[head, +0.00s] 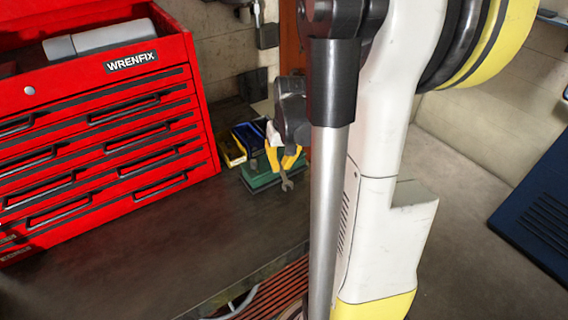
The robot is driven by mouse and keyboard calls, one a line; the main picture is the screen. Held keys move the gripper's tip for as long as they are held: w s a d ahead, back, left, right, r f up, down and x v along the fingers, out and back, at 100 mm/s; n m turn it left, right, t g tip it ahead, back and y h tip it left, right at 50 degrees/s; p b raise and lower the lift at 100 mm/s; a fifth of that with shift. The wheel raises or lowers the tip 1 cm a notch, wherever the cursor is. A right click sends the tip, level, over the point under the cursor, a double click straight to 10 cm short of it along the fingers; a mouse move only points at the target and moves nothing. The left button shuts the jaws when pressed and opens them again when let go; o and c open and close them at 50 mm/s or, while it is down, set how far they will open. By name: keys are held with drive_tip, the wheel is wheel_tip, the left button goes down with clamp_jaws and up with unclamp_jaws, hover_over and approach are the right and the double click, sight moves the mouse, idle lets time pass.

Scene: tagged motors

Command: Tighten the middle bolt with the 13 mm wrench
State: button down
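My gripper (283,162), dark with yellow fingers, points down over the back of the workbench, right of the red tool chest. A small grey wrench (287,183) shows at the yellow fingers, its open jaw pointing down. It is too small to tell whether the fingers grip it or are only in front of or beside it. Its size mark cannot be read. A green object (262,180) lies below and behind the fingers. No bolt can be made out, and my arm hides part of the middle of the view.
A red tool chest (105,115) marked WRENFIX fills the left, with a grey object (98,40) on top. Blue (246,138) and yellow (232,150) bins stand beside the gripper. The dark benchtop (160,240) in front is clear. A dark blue panel (540,205) is at right.

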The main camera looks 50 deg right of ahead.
drive_tip(key=shift+w+a+m, duration=0.45)
drive_tip(key=shift+a+m, duration=0.15)
drive_tip(key=shift+m, duration=0.6)
drive_tip(key=shift+w+a+m+h, duration=0.2)
drive_tip(key=shift+w+a+m, duration=0.05)
drive_tip(key=shift+m, duration=0.35)
drive_tip(key=shift+w+a+m+h, duration=0.2)
drive_tip(key=shift+w+a+m, duration=0.05)
drive_tip(key=shift+m, duration=0.35)
drive_tip(key=shift+w+a+m+g, duration=0.35)
drive_tip(key=shift+w+m, duration=0.3)
drive_tip(key=shift+m, duration=0.55)
drive_tip(key=shift+s, duration=0.1)
